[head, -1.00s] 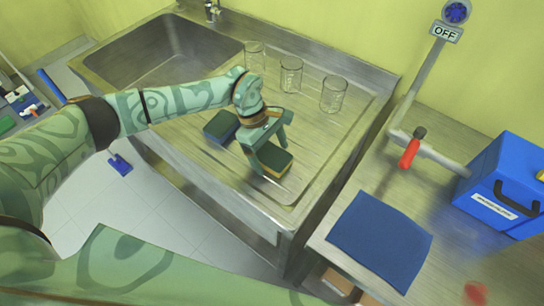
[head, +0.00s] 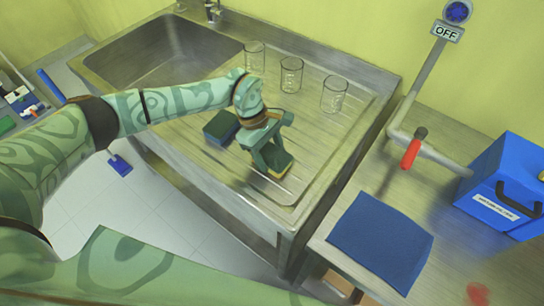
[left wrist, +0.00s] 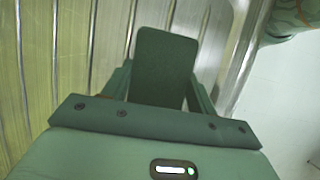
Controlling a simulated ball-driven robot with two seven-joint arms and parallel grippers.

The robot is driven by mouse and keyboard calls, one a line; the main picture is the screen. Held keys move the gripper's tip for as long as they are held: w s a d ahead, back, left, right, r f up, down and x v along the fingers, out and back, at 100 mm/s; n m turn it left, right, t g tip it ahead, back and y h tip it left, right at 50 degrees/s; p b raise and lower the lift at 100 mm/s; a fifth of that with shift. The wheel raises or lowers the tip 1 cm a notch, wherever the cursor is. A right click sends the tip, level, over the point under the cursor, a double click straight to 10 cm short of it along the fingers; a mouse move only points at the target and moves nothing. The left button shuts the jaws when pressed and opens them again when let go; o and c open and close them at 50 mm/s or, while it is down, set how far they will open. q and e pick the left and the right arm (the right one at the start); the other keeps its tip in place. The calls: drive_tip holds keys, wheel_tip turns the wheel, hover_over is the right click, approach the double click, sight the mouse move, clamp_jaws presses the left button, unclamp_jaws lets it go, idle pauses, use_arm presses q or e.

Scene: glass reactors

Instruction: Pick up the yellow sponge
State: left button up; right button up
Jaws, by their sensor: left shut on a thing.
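The yellow sponge (head: 284,172) has a dark green top and a yellow lower side. It is on the ribbed steel drainboard near the front edge. My left gripper (head: 271,162) is over it and shut on it, with a finger on each side. In the left wrist view the sponge's dark green face (left wrist: 164,68) shows between the fingers of my left gripper (left wrist: 160,88); its yellow side is hidden there. I cannot tell whether the sponge is clear of the drainboard. My right gripper is not in view.
A blue sponge with a dark green top (head: 221,127) lies left of my gripper. Several glass beakers (head: 291,75) stand along the back of the drainboard (head: 325,135). A sink basin (head: 165,50) is at left. A blue cloth (head: 380,242) and blue case (head: 508,185) are on the right counter.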

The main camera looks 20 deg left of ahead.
use_arm(q)
drive_tip(key=shift+r, duration=0.1)
drive_tip(key=shift+r+p, duration=0.25)
drive_tip(key=shift+p, duration=0.05)
drive_tip(key=shift+r, duration=0.4)
drive_tip(key=s+d+r+p, duration=0.1)
drive_tip(key=s+d+r, duration=0.1)
drive_tip(key=s+r, duration=1)
drive_tip(key=shift+s+d+p, duration=0.2)
drive_tip(key=shift+s+p, duration=0.1)
drive_tip(key=shift+s, duration=0.65)
